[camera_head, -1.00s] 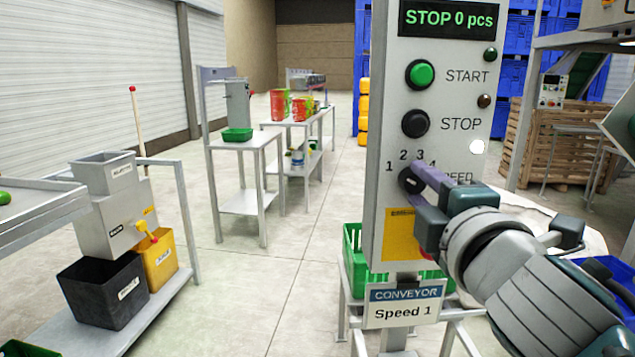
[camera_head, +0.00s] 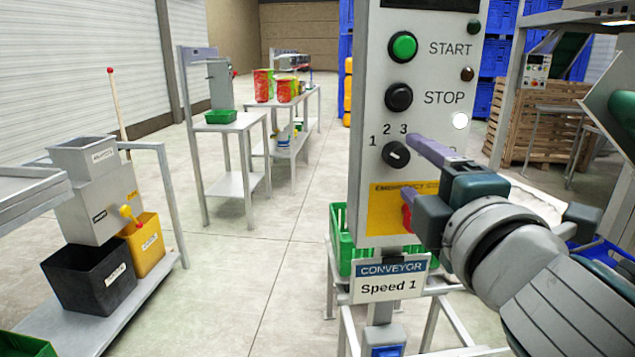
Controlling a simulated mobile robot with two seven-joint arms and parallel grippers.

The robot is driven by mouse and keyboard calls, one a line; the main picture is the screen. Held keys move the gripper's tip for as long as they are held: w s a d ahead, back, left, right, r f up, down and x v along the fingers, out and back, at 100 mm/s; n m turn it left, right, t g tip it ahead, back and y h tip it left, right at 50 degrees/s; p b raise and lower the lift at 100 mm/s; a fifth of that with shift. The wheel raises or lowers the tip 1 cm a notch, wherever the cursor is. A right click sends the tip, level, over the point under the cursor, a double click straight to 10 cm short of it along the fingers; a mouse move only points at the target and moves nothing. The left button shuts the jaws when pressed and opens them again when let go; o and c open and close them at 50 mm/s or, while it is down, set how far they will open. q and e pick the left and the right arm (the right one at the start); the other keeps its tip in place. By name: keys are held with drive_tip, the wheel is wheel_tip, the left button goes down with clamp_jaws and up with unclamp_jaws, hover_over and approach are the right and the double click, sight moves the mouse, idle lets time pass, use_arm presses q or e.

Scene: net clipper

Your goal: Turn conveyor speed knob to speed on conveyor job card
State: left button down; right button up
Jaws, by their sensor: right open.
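The conveyor speed knob (camera_head: 395,154) is a black round knob with a pale mark on the grey control panel (camera_head: 372,208), below STOP. The digits 1, 2 and 3 show around it; the right part of the scale is hidden behind my gripper. I cannot tell which digit the mark points to. The job card (camera_head: 389,279) below the panel reads "CONVEYOR Speed 1". My right gripper (camera_head: 425,175) is open. Its purple finger is up and to the right of the knob, and the knob looks free of it. My left gripper is not in view.
A green START button (camera_head: 403,47) and a black STOP button (camera_head: 399,97) sit above the knob. A red emergency button (camera_head: 407,215) is below it, partly behind my gripper. A green crate (camera_head: 342,240) stands behind the panel.

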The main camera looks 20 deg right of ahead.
drive_tip(key=b+v, duration=0.1)
drive_tip(key=v, duration=0.5)
idle(0.3)
